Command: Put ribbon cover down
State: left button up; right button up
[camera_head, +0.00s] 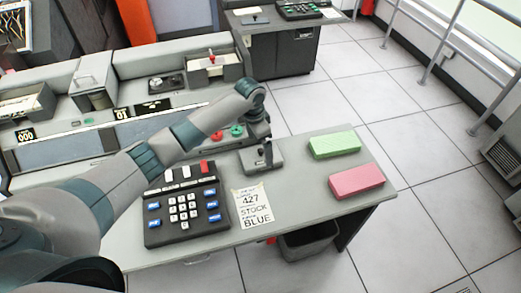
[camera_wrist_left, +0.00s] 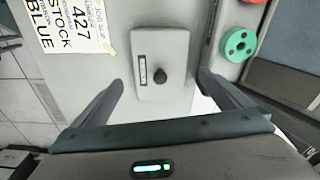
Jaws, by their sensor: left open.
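A small grey box-like part (camera_wrist_left: 160,45) with a black knob and a marked slot lies on the desk. It also shows in the head view (camera_head: 262,160). I cannot tell whether it is the ribbon cover; no other part is clearly recognisable as that cover. My left gripper (camera_head: 260,138) reaches down over the desk at this part. In the left wrist view my left gripper (camera_wrist_left: 162,82) is open, with one finger to each side of the part's near end and nothing between them held. My right gripper is not in view.
A black keypad (camera_head: 185,212), a paper note (camera_head: 253,206), a green block (camera_head: 334,145) and a pink block (camera_head: 356,181) are on the desk. A green spool (camera_wrist_left: 239,45) is right of the fingers. A machine (camera_head: 175,65) stands behind. A bin (camera_head: 307,240) is below.

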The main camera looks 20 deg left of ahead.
aim_at(257, 157)
pick_arm(q)
notch_tip(257, 157, up, 9)
jog(key=b, duration=0.1)
jog(key=shift+s+a, duration=0.35)
jog(key=shift+a, duration=0.05)
dwell(0.3)
